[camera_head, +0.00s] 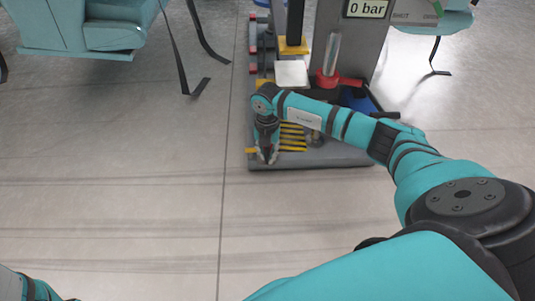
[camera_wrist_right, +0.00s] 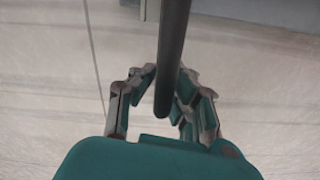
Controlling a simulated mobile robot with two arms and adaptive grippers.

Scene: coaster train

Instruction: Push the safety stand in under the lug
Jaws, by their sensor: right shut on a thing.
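My right gripper (camera_head: 266,154) points down at the front left of a grey base plate (camera_head: 345,157). In the right wrist view its fingers (camera_wrist_right: 163,100) are shut around a dark round bar (camera_wrist_right: 173,45). A yellow and black striped part (camera_head: 292,138), likely the safety stand, is just right of the gripper in the head view; my arm hides part of it. I cannot tell whether the bar belongs to it. A yellow block (camera_head: 293,46) sits under a dark post farther back. I cannot make out the lug for certain.
Teal seats (camera_head: 85,28) hang at upper left with dark straps. The floor in front is clear.

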